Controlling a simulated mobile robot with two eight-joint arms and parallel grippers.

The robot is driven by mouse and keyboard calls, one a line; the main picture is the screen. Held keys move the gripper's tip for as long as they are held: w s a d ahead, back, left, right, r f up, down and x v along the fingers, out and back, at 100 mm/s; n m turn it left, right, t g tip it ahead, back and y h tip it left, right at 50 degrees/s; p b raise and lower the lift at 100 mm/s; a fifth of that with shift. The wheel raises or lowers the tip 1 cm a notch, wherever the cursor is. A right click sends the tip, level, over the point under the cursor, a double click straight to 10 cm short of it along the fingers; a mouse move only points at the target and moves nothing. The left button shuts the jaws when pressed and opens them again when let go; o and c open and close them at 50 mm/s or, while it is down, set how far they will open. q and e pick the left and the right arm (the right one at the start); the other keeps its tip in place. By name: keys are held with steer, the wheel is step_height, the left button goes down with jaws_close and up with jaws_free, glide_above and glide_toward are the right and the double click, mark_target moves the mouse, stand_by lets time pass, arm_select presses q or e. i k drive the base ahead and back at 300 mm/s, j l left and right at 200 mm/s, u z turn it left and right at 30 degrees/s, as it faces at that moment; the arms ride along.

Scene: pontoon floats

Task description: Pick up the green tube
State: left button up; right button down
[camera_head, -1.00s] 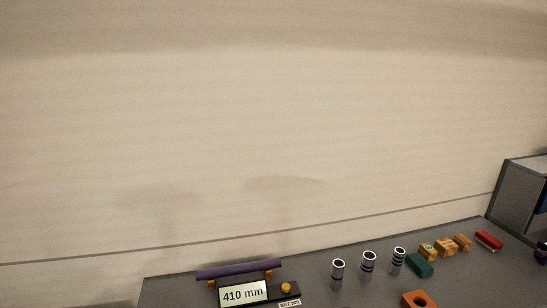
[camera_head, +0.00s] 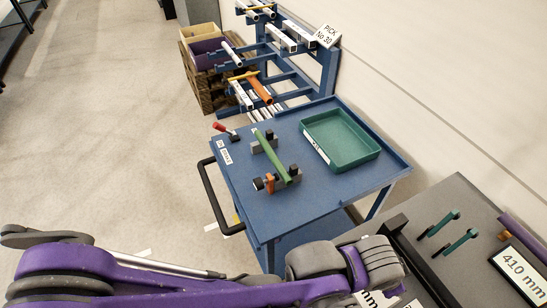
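The green tube (camera_head: 273,157) lies across dark holder blocks on top of a blue cart (camera_head: 226,178), left of a green tray. Its near end is by a block with an orange part and a dark knob. My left arm, purple and grey, crosses the bottom of the view below the cart. No gripper fingers can be made out on it, and my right gripper is not in view. Nothing of mine touches the tube.
The green tray (camera_head: 372,154) is on the cart's right side. A red-handled item (camera_head: 219,127) is at its left edge. A blue rack (camera_head: 328,68) with tubes stands behind. A dark bench (camera_head: 451,197) is at right; open floor (camera_head: 100,120) is at left.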

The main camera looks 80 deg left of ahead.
mark_target(281, 170)
steer(key=k+u, duration=0.25)
steer(key=k+j+u, duration=0.1)
steer(key=k+u, duration=0.15)
steer(key=i+j+u, duration=0.1)
steer(key=u, duration=1.65)
steer(key=i+l+u, duration=0.2)
steer(key=i+j, duration=0.2)
steer(key=j, duration=0.15)
steer(key=i+j+z, duration=0.1)
steer(key=j, duration=0.3)
steer(key=i+j, duration=0.2)
steer(key=j, duration=0.2)
steer(key=j+z, duration=0.1)
steer(key=z, duration=1.55)
steer(key=i+j, duration=0.05)
steer(key=j, duration=0.05)
